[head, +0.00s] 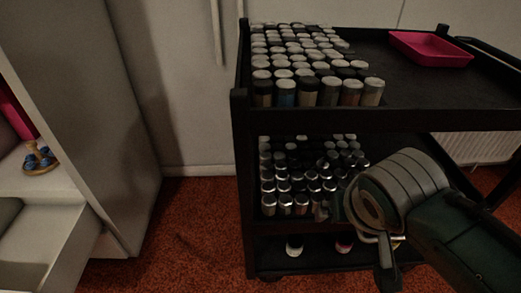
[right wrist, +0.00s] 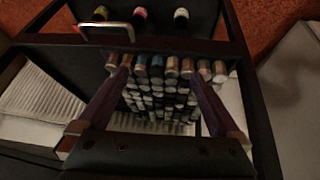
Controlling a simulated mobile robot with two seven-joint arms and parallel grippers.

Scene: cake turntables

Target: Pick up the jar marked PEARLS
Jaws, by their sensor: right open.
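Small jars (head: 300,187) with silvery lids stand in packed rows on the middle shelf of a black cart. No label can be read, so I cannot tell which jar is marked PEARLS. My right gripper (head: 336,206) is at the front of this shelf, its fingers mostly hidden by my wrist in the head view. In the right wrist view my right gripper (right wrist: 158,76) is open, with its two fingers apart and the front rows of jars (right wrist: 157,70) showing between them. I cannot tell whether a finger touches a jar. My left gripper is not in view.
More jars (head: 308,90) fill the left of the cart's top shelf (head: 400,85), with a pink tray (head: 430,48) at the back right. Separate jars (head: 294,245) stand on the bottom shelf. A pale cabinet (head: 85,100) is at left, with red carpet (head: 195,225) between.

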